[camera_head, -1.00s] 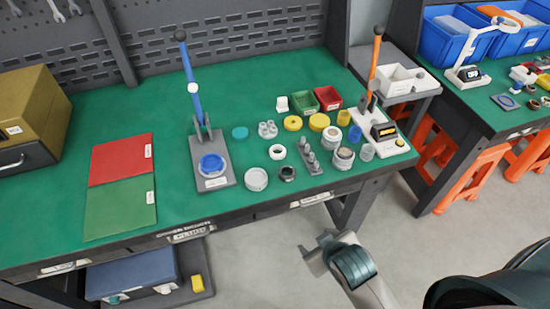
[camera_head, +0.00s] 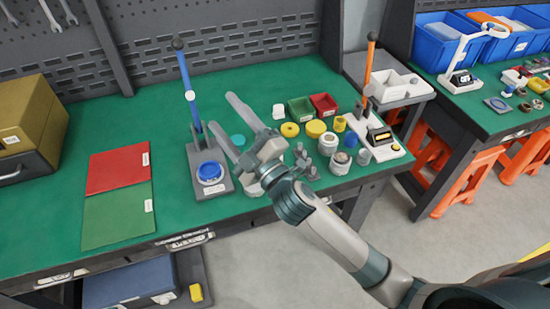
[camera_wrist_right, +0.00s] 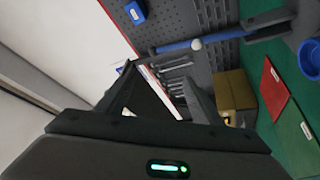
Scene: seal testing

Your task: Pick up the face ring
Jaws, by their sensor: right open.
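My right gripper (camera_head: 222,111) is open and empty, raised over the green bench among the small parts; its two long fingers point up and left toward the lever press. Its fingers also show apart in the right wrist view (camera_wrist_right: 158,72). I cannot tell for sure which part is the face ring. The white ring and the dark ring at the front of the parts group are hidden behind my right gripper and wrist. A teal round part (camera_head: 238,140) shows partly between the fingers. My left gripper is not in view.
The blue-handled press (camera_head: 222,184) stands left of my gripper. An orange-handled tester (camera_head: 385,143), yellow rings (camera_head: 315,128), a green bin (camera_head: 300,108) and a red bin (camera_head: 323,104) stand to the right. Red and green mats (camera_head: 117,215) lie at left.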

